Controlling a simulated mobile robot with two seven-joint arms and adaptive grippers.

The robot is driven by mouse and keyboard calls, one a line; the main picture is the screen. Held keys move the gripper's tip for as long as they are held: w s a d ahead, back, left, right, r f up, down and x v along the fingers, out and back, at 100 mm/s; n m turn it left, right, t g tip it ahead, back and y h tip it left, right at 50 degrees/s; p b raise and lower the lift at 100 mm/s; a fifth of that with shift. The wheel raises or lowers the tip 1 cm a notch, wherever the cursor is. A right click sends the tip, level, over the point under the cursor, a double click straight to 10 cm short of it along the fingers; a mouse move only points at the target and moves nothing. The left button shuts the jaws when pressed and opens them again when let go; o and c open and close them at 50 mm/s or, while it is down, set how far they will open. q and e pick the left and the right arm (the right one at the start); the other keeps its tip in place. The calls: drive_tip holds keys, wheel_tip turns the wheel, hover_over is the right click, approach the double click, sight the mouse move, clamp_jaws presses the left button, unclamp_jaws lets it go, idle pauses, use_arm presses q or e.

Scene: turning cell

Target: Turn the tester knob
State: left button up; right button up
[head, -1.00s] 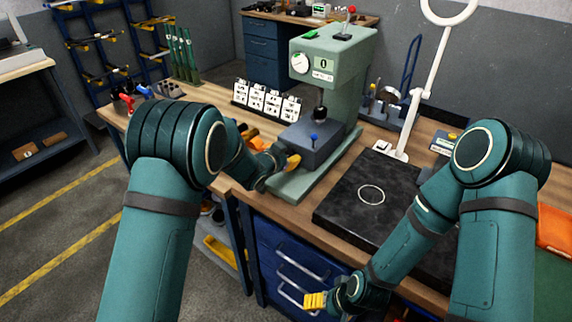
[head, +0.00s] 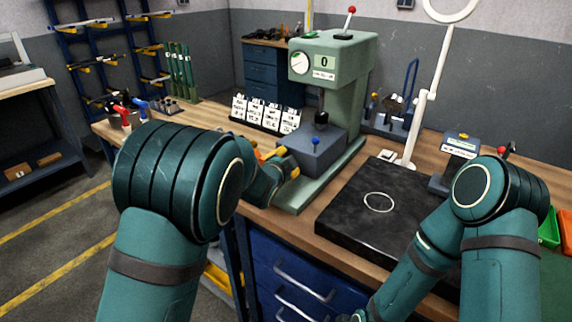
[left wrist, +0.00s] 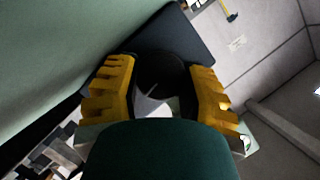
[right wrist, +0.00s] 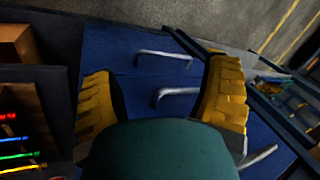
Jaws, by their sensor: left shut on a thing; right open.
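The green tester (head: 345,75) stands on the bench with a white dial (head: 299,63), a display reading 0 and a red-tipped lever (head: 346,20) on top. My left gripper (head: 285,163) is at the block's left side. In the left wrist view, its yellow fingers are around a dark round knob (left wrist: 160,72) in front of a dark body; the knob is partly hidden by the gripper. My right gripper (right wrist: 162,78) is open and empty in front of the blue drawers.
A black plate (head: 350,220) with a white ring lies right of the tester. White numbered cards (head: 262,113) stand left of it. A white lamp stand (head: 415,125) rises behind the plate. Blue drawers (head: 290,262) with metal handles are below the bench edge.

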use_arm(q)
drive_tip(key=shift+r, duration=0.1)
idle(0.3)
drive_tip(key=o, duration=1.2)
drive_tip(key=shift+w, duration=0.1)
drive_tip(key=shift+f, duration=0.2)
drive_tip(key=shift+s+a+r, duration=0.1)
drive_tip(key=shift+s, duration=0.5)
drive_tip(key=shift+r+v, duration=0.1)
drive_tip(key=shift+v, duration=1.65)
drive_tip(key=shift+r+v, duration=0.15)
drive_tip(key=shift+v, duration=1.6)
drive_tip(key=shift+w+a, duration=0.1)
